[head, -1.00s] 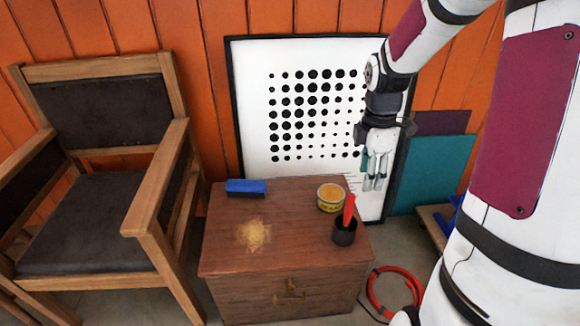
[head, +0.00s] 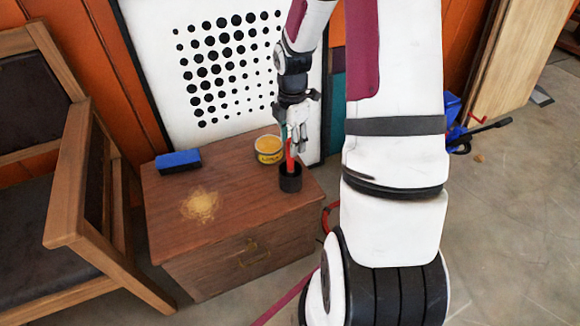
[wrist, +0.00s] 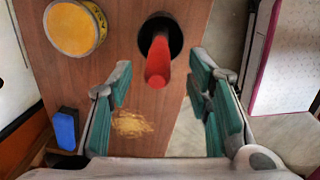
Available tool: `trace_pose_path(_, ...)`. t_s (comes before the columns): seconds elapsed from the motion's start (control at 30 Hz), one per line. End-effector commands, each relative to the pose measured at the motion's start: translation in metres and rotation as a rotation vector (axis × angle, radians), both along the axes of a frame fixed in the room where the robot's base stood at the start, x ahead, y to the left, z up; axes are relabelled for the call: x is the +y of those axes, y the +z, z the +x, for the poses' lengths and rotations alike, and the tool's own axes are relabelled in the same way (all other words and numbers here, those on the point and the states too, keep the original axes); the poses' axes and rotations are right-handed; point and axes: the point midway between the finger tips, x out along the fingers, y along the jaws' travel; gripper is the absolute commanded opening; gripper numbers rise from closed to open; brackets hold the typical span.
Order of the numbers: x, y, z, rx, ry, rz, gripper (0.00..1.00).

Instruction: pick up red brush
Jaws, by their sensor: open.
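The red brush (head: 290,161) stands upright in a small black cup (head: 290,183) near the right edge of the wooden cabinet top. My gripper (head: 294,140) is open above the cup, its fingers pointing down near the top of the brush. In the wrist view, the end of the brush (wrist: 158,66) points up toward the camera, between the lines of the green-padded fingers of my gripper (wrist: 160,82). The cup (wrist: 172,30) shows dark around its base, beyond the fingertips. The fingers do not appear closed on the brush.
A yellow tin (head: 268,150) stands close to the cup's left. A blue block (head: 178,161) and a patch of yellowish powder (head: 200,205) lie on the cabinet top (head: 235,225). A dotted white panel (head: 220,60) leans behind. A wooden chair (head: 75,190) is at left.

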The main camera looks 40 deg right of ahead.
Motion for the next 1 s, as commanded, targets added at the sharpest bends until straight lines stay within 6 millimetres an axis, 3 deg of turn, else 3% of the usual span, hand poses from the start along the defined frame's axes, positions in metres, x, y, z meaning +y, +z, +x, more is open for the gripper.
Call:
trace_pose_path(0.4, 0.0, -0.048, 0.002, 0.002, 0.0, 0.001, 0.45)
trace_pose_path(0.67, -0.001, -0.05, 0.003, 0.0, -0.001, 0.0, 0.45)
trace_pose_path(0.87, -0.001, -0.05, 0.003, 0.0, -0.001, 0.0, 0.02)
trace_pose_path(1.0, -0.001, -0.05, 0.003, 0.0, -0.001, 0.0, 0.0)
